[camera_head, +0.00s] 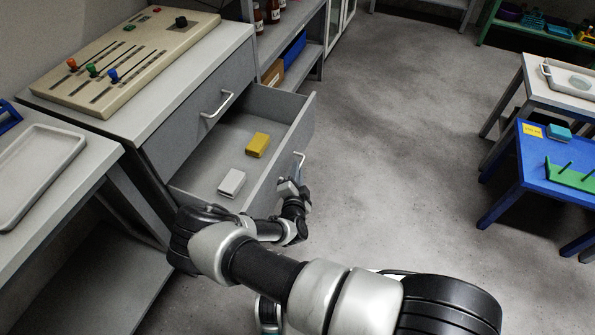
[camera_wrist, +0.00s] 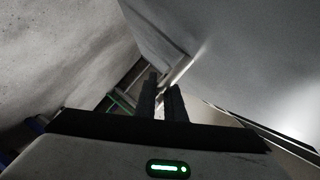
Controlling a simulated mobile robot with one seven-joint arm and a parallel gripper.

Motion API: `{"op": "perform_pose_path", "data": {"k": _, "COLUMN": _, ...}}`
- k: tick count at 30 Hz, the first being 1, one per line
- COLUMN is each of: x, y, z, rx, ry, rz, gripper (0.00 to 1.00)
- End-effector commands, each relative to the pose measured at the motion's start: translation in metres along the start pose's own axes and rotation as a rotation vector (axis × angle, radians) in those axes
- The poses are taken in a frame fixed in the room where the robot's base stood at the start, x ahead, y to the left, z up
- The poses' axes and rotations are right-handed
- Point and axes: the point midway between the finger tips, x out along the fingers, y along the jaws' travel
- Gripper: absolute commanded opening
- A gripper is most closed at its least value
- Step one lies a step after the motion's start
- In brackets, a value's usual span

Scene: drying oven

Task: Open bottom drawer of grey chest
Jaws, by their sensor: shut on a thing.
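The grey chest (camera_head: 152,143) stands at the left in the head view. Its bottom drawer (camera_head: 273,178) is pulled well out, and its inside shows. A white box (camera_head: 232,183) and a yellow box (camera_head: 257,145) lie in it. The drawer's handle (camera_head: 298,163) is on the front panel, partly hidden by my gripper (camera_head: 294,186). My gripper is shut on this handle. In the wrist view the two dark fingers (camera_wrist: 163,98) are close together on the pale handle beside the drawer front. The top drawer (camera_head: 205,112), with its own handle, is closed.
A control panel (camera_head: 125,60) with coloured knobs lies on the chest. A bench with a tray (camera_head: 38,170) is at the left front. A blue table (camera_head: 548,165) stands at the right. The floor (camera_head: 400,150) between is clear.

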Motion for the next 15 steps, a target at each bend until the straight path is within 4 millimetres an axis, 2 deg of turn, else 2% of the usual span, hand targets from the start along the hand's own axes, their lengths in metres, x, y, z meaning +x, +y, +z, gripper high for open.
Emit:
{"op": "perform_pose_path", "data": {"k": 4, "x": -0.0004, "y": 0.0000, "z": 0.0012, "rx": 0.000, "ry": -0.002, "rz": 0.000, "gripper": 0.00}}
{"op": "perform_pose_path", "data": {"k": 5, "x": -0.0004, "y": 0.0001, "z": 0.0013, "rx": 0.000, "ry": -0.002, "rz": 0.000, "gripper": 0.11}}
{"op": "perform_pose_path", "data": {"k": 8, "x": -0.0004, "y": 0.0000, "z": 0.0011, "rx": 0.000, "ry": -0.002, "rz": 0.000, "gripper": 0.28}}
{"op": "perform_pose_path", "data": {"k": 15, "x": -0.0002, "y": -0.0001, "z": 0.0006, "rx": 0.000, "ry": -0.001, "rz": 0.000, "gripper": 0.28}}
